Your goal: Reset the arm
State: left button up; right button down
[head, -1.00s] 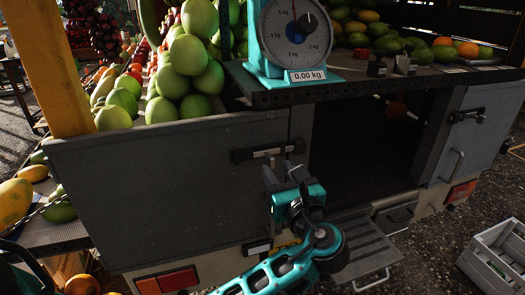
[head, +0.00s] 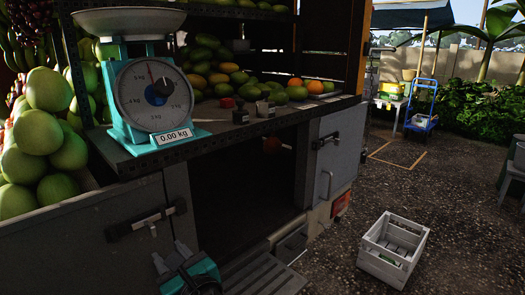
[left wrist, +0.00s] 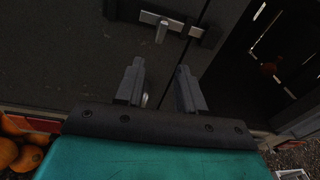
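My left gripper (head: 172,260) is low at the left of the head view, in front of the grey truck door with a latch (head: 146,220). In the left wrist view my left gripper (left wrist: 160,85) has its two fingers apart with nothing between them. The latch (left wrist: 170,22) lies just beyond the fingertips there, apart from them. My right gripper is in neither view.
The truck's compartment (head: 245,190) stands open beside the grey door, with a second door (head: 335,155) at its right. A scale (head: 150,95) and fruit sit on the shelf above. A white crate (head: 393,250) stands on the ground at right, with open ground around it.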

pick_arm(q)
jog(key=s+d+f+n+g+h+p, duration=0.1)
jog(key=s+f+n+h, duration=0.25)
jog(key=f, duration=0.45)
jog(key=s+d+f+n+h, duration=0.25)
jog(key=f+h, duration=0.25)
jog(key=f, duration=0.3)
jog(key=s+f+n+h, duration=0.2)
jog(key=s+n, duration=0.3)
jog(key=n, duration=0.3)
jog(key=s+f+n+h+p, duration=0.1)
jog(key=s+f+n+h, duration=0.1)
jog(key=s+n, duration=0.4)
jog(key=n+h, duration=0.1)
jog(key=n, duration=0.2)
jog(key=shift+d, duration=0.15)
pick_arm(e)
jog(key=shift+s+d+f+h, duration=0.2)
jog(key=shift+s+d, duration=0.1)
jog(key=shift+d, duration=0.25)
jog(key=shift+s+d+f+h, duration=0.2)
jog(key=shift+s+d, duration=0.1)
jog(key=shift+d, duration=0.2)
pick_arm(q)
jog(key=shift+h, duration=0.25)
